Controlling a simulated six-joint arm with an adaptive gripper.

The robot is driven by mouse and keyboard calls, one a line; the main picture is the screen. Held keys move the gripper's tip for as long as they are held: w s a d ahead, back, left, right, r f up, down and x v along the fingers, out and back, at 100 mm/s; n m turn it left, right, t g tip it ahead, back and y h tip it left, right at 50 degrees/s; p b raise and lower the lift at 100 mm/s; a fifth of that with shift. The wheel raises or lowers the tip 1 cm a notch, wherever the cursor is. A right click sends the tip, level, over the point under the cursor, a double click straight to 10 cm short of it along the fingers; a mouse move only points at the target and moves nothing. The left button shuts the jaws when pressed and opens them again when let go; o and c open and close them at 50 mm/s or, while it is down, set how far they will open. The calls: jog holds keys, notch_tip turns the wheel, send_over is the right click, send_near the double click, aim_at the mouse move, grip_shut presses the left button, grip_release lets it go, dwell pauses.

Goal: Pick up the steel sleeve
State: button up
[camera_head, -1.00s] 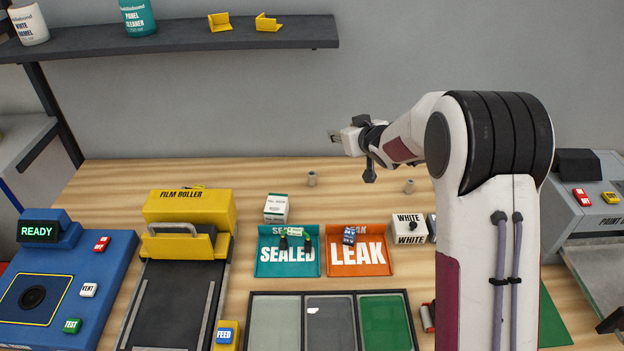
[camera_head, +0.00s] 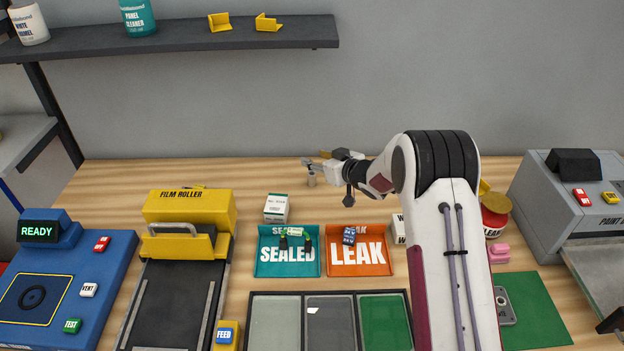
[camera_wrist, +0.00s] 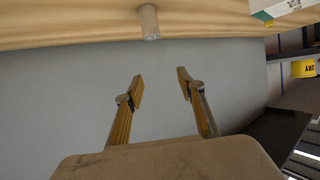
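A small grey metal cylinder, seemingly the steel sleeve (camera_head: 311,180), stands upright on the bench near the back wall. It also shows in the wrist view (camera_wrist: 149,22), beyond my fingertips and slightly left of the middle between them. My gripper (camera_head: 308,164) is at the sleeve's top end in the head view, overlapping it in the picture. In the wrist view my gripper (camera_wrist: 160,80) is open, with nothing between its two fingers. The sleeve appears apart from the fingers.
A white carton (camera_head: 276,208) stands in front of the sleeve, near the teal SEALED tray (camera_head: 262,262) and orange LEAK tray (camera_head: 385,262). The yellow film roller (camera_head: 188,208) is at left. The shelf (camera_head: 180,43) is above left. The bench left of the sleeve is clear.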

aim_at(315, 176)
jog(key=shift+f, duration=0.1)
jog(key=shift+f, duration=1.65)
jog(key=shift+f, duration=0.15)
jog(key=shift+f, duration=1.55)
jog(key=shift+x, duration=1.55)
grip_shut()
